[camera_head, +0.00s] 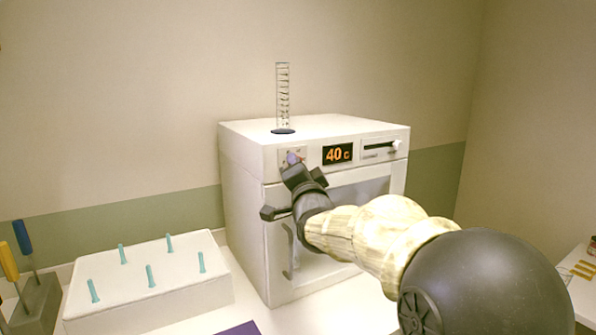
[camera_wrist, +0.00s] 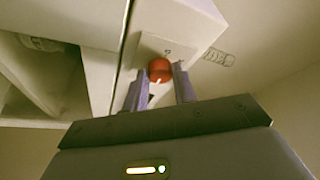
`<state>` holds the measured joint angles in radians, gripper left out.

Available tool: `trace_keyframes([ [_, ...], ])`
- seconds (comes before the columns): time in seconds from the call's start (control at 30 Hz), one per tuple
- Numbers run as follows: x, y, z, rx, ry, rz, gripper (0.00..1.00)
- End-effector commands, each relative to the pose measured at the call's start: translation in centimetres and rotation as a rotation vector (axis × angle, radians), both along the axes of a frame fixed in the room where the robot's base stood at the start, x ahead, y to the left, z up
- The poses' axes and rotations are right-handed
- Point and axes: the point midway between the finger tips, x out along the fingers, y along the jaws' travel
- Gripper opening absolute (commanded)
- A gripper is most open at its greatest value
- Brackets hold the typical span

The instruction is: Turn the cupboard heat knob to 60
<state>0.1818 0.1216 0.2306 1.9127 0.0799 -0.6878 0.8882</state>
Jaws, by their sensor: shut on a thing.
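The white cupboard (camera_head: 246,175) stands on the counter, and its display (camera_head: 337,154) reads 40 C. In the wrist view the heat knob is a round red knob (camera_wrist: 159,68) with a white mark, on a small plate (camera_wrist: 178,48) on the cupboard front. My gripper (camera_wrist: 160,84) has a finger on each side of the knob and is shut on it. In the head view my gripper (camera_head: 292,163) is at the panel left of the display and hides most of the knob.
A slider switch (camera_head: 382,149) is right of the display. A glass measuring cylinder (camera_head: 283,98) stands on the cupboard top, near its front left. A white block with several teal pegs (camera_head: 150,305) and a tool holder (camera_head: 36,305) stand to the left. The cupboard door has a handle (camera_head: 289,252).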

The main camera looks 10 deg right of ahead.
Motion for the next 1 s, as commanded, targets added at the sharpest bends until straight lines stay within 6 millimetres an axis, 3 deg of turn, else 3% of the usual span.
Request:
trace_keyframes([
  [0.57,0.04,-0.03,-0.29,0.045,0.022,-0.001,0.04],
  [0.6,0.03,-0.03,-0.29,0.045,0.022,-0.001,0.33],
  [0.7,0.03,-0.03,-0.22,0.043,0.02,-0.001,0.49],
  [1.0,-0.05,0.02,-0.1,0.042,0.016,0.0,0.49],
])
